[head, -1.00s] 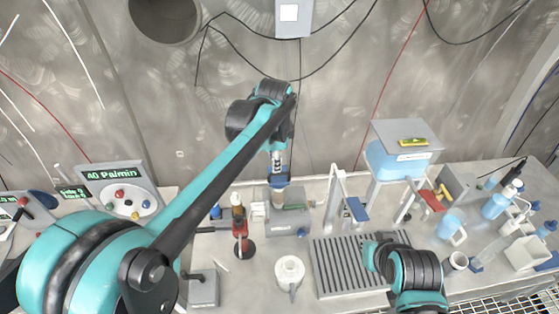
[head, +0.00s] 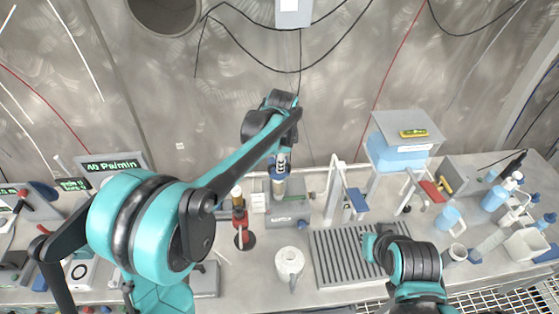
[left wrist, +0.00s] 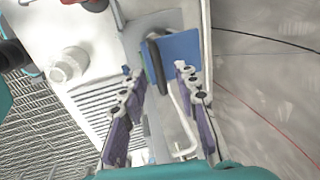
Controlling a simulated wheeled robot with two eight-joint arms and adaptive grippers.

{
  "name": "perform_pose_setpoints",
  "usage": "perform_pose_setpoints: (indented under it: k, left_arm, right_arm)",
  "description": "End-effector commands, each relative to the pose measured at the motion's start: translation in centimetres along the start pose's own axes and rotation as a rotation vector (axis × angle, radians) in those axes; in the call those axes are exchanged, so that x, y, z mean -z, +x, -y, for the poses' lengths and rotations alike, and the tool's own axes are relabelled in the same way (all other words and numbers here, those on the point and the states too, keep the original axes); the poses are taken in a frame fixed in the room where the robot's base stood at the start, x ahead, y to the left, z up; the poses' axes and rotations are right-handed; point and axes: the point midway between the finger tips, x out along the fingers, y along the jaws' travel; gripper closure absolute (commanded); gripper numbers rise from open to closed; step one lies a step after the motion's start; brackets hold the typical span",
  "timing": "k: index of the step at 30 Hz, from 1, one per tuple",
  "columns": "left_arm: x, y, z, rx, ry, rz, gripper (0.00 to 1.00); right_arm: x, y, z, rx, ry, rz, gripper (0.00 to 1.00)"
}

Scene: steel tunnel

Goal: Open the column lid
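My left gripper (head: 280,170) hangs over the grey device (head: 289,208) at the back of the bench, and hides part of it. In the left wrist view the two purple-padded fingers (left wrist: 153,104) are apart, with nothing held between them. Beyond their tips is a blue square plate (left wrist: 184,52) with a dark curved piece (left wrist: 155,66) beside it, on the grey device. I cannot tell for sure whether this plate is the column lid. My right arm shows at the lower right, but its fingers do not show.
A white jug (head: 289,264) and a slotted tray (head: 340,268) lie in front. A red-and-black stand (head: 241,226) is left of the device. A white frame (head: 334,187) and a blue tank (head: 397,155) are to its right. Bottles crowd the far right.

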Motion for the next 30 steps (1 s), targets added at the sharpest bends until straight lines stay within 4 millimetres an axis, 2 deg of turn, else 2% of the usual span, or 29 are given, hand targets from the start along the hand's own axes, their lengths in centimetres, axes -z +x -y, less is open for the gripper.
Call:
perform_pose_setpoints:
  k: [2,6,20,30]
  left_arm:
    - [0.0,0.0,0.0,0.000,0.000,0.000,0.69]
    - [0.0,0.0,0.0,0.000,0.000,0.000,1.00]
    - [0.0,-0.5,0.5,-0.048,0.000,0.000,1.00]
    - [0.0,-1.5,2.8,-0.277,-0.002,-0.001,1.00]
  right_arm:
    - [0.0,0.0,0.0,0.000,0.000,0.000,1.00]
    - [0.0,0.0,0.0,0.000,0.000,0.000,1.00]
    - [0.3,-0.5,0.0,0.000,0.000,0.000,1.00]
    - [1.6,-2.2,0.0,0.000,0.000,0.000,1.00]
